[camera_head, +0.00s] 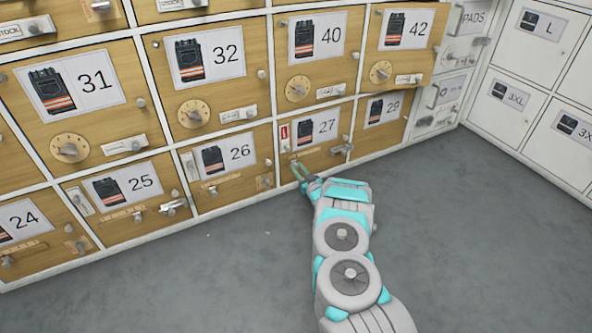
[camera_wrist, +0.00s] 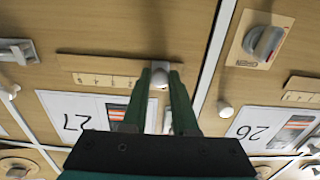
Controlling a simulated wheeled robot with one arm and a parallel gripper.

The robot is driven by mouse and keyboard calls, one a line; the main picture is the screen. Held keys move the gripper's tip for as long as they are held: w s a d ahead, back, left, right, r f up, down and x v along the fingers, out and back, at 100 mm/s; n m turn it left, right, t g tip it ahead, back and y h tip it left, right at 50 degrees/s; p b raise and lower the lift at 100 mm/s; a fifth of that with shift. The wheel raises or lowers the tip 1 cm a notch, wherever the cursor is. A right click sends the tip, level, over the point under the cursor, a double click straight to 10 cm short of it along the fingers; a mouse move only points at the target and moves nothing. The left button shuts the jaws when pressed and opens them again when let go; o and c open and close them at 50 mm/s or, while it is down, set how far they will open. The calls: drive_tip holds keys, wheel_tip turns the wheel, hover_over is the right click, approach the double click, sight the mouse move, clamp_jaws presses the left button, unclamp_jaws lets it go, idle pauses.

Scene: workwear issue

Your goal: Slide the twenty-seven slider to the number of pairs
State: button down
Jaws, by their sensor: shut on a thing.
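The twenty-seven door (camera_head: 318,158) is a wooden door in the bottom row, with a "27" label (camera_head: 316,128) showing trousers. My gripper (camera_head: 300,170) reaches the lower left part of this door. In the wrist view, which is upside down, the slider's numbered scale (camera_wrist: 100,79) runs sideways below the label. The pale slider knob (camera_wrist: 160,77) is at the right end of the scale in that view, between the fingertips. My gripper (camera_wrist: 160,72) is shut on this knob. The fingers hide part of the scale, and its small numbers are hard to read.
A metal latch (camera_head: 342,150) sits at the right of door 27. Door 26 (camera_head: 232,181) on the left has its own scale and a turn knob (camera_wrist: 265,42). Door 42 (camera_head: 405,45) stands slightly ajar above. The grey floor (camera_head: 480,220) is clear.

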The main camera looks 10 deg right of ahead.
sight(303, 159)
drive_tip(key=shift+w+d+r+p, duration=0.15)
drive_tip(key=shift+w+d, duration=0.25)
drive_tip(key=shift+d, duration=0.65)
drive_tip(key=shift+w+d+f+p, duration=0.1)
drive_tip(key=shift+w+d+p, duration=0.2)
drive_tip(key=shift+d, duration=0.7)
drive_tip(key=c, duration=0.7)
unclamp_jaws()
drive_tip(key=shift+p+v, duration=0.65)
drive_tip(key=shift+v, duration=3.25)
